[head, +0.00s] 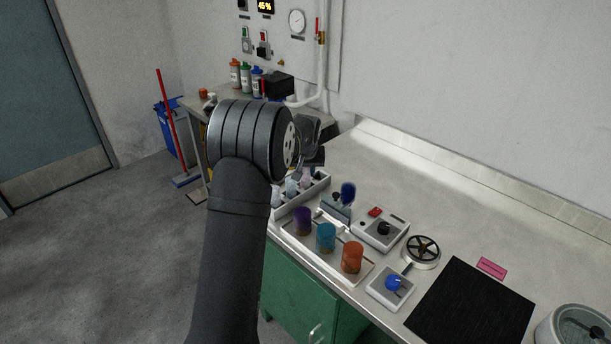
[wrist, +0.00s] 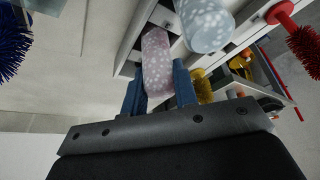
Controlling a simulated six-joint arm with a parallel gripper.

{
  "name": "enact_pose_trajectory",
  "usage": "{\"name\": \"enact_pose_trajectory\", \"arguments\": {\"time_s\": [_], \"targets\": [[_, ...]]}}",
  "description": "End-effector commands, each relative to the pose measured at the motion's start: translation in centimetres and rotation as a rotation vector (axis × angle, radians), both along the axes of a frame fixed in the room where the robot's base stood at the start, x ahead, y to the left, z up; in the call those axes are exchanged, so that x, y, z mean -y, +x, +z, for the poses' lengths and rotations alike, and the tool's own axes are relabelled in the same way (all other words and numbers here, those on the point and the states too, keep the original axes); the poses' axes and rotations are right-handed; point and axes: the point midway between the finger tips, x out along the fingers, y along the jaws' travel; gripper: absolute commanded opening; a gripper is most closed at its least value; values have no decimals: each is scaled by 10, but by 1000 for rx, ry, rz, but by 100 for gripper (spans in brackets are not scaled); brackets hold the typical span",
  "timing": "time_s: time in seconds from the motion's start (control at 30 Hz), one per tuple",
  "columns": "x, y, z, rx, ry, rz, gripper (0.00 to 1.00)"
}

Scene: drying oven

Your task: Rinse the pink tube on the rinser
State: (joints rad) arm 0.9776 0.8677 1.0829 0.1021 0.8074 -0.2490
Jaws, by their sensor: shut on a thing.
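In the wrist view, my gripper (wrist: 158,86) has its two blue fingers closed on the pink tube (wrist: 157,55), a pale pink speckled cylinder. A pale blue speckled tube (wrist: 207,24) is just to its right in the rack. In the head view, my gripper (head: 312,152) is over the white tube rack (head: 320,183) at the bench's left end, partly hidden by my arm. The pink tube (head: 306,177) shows there as a small pale shape under the gripper. Whether its lower end is still in the rack is unclear. I cannot tell for certain which fixture is the rinser.
Purple (head: 303,220), blue (head: 326,238) and orange (head: 352,257) cups sit on a tray. A control box (head: 380,229), blue-knobbed unit (head: 391,288) and black mat (head: 470,305) lie to the right. The back of the bench is clear.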

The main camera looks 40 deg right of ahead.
Motion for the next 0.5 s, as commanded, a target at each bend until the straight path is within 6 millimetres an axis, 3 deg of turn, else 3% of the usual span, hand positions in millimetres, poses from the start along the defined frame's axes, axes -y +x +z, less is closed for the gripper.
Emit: {"name": "enact_pose_trajectory", "arguments": {"time_s": [0.3,0.5], "targets": [[0,0,64,1,-3,1,5],[4,-10,88,3,-4,-12,5]]}}
